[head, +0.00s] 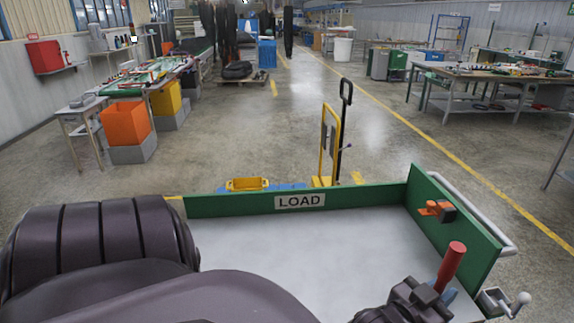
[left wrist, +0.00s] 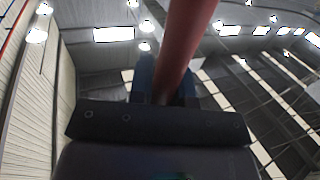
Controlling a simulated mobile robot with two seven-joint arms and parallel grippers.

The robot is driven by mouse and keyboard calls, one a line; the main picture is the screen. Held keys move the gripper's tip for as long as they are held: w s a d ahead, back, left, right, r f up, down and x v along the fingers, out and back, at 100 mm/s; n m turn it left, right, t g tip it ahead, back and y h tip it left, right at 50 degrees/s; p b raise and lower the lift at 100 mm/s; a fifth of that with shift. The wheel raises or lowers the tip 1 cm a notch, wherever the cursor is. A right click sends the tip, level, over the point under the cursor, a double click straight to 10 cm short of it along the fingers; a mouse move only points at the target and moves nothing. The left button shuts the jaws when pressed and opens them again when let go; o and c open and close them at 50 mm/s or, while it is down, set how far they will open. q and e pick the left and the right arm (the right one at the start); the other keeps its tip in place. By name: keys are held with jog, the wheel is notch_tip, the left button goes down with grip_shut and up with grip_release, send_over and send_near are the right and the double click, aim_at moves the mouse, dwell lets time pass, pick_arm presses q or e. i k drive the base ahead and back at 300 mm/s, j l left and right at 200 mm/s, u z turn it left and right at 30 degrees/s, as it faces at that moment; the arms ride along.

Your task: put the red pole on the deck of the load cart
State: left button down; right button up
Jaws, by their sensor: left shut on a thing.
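The red pole (head: 453,264) stands slightly tilted at the right front of the head view. My left gripper (head: 442,286) is shut on it with blue fingers. In the left wrist view the red pole (left wrist: 186,45) rises between the blue fingers (left wrist: 165,82). The load cart's grey deck (head: 300,250) lies in front of me, with green walls and a LOAD sign. The gripper and pole show against the deck's right side, near the green right wall. How high they are above the deck, and the pole's lower end, I cannot tell. My right gripper is not in view.
The cart's green back wall (head: 370,194) and right wall (head: 455,225) edge the deck. An orange and black thing (head: 437,210) is on the right wall. A yellow-framed pallet truck (head: 328,150) stands behind the cart. The visible middle of the deck is bare.

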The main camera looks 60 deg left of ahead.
aim_at(319, 268)
jog(key=u, duration=1.25)
jog(key=l+u, duration=0.1)
jog(key=u, duration=0.35)
jog(key=l+u, duration=0.15)
jog(key=u, duration=0.3)
jog(key=l, duration=1.5)
jog(key=k, duration=0.05)
